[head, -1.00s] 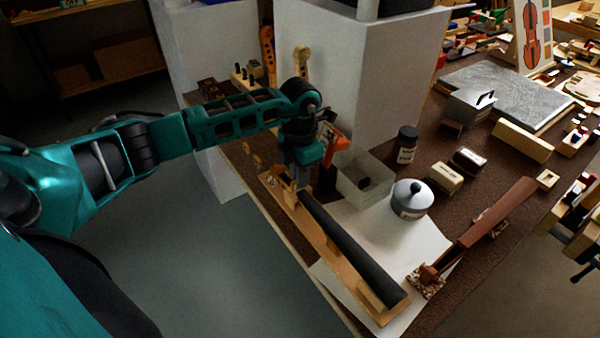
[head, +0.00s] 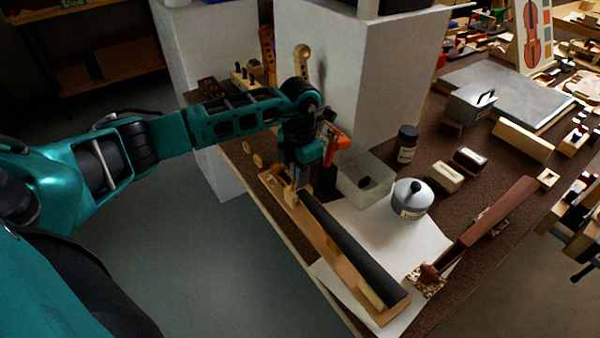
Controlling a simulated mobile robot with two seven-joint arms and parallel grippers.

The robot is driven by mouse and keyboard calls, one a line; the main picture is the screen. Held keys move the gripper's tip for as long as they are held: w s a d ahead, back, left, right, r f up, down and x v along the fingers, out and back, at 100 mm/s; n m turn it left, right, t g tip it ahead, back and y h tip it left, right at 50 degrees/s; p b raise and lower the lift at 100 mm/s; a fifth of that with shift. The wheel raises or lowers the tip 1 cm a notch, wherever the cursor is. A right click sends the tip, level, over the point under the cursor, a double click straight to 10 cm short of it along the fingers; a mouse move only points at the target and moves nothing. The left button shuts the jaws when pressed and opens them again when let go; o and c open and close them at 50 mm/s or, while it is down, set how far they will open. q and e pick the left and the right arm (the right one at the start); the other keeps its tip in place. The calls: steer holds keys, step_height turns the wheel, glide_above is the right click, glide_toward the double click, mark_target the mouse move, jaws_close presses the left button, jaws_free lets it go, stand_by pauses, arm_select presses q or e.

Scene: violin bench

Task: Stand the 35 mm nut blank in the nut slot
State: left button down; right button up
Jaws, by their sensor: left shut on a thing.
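The violin neck with its black fingerboard (head: 350,247) lies on a wooden base (head: 387,317) along the bench's front edge. My left gripper (head: 297,183) points down over the upper end of the fingerboard, where the nut slot would be. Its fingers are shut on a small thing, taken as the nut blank. The blank and the slot are too small and too covered by the fingers to make out, so I cannot tell whether they touch. My right gripper is not in view.
A translucent bin (head: 364,184) with a dark piece in it stands right beside the gripper. A lidded pot (head: 411,198) stands on white paper (head: 385,230). A dark jar (head: 407,145) and a tall white block (head: 350,90) are behind.

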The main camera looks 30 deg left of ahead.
arm_select(q)
steer(key=shift+f, duration=0.25)
steer(key=shift+f+b, duration=0.2)
steer(key=shift+b, duration=0.1)
stand_by(0.4)
steer(key=c, duration=1.1)
jaws_free()
steer(key=shift+c, duration=0.2)
step_height(320, 180, up, 13)
steer(key=shift+p, duration=0.3)
